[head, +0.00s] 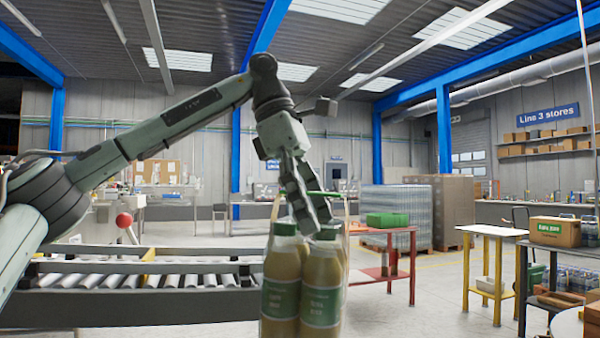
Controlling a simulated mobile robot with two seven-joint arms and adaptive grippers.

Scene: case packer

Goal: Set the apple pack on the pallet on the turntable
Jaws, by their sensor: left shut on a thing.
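The apple pack (302,290) is a cluster of tall bottles of yellowish juice with green caps and green-and-white labels. A green carrying handle rises around it. My left gripper (310,205) comes down from above and is shut on the pack at its handle, among the bottle tops. The pack hangs upright in the lower middle of the head view, its base cut off by the picture's lower edge. A grey rounded surface (568,324) shows at the lower right corner; I cannot tell whether it is the turntable. No pallet on a turntable is clearly visible. My right gripper is out of view.
A roller conveyor (150,308) runs across the left, behind the pack. A red table (385,231) with a green crate (387,219) stands behind. At right are a yellow-legged stand (492,231) and a dark table bearing an apple juice carton (555,232). Open floor lies between.

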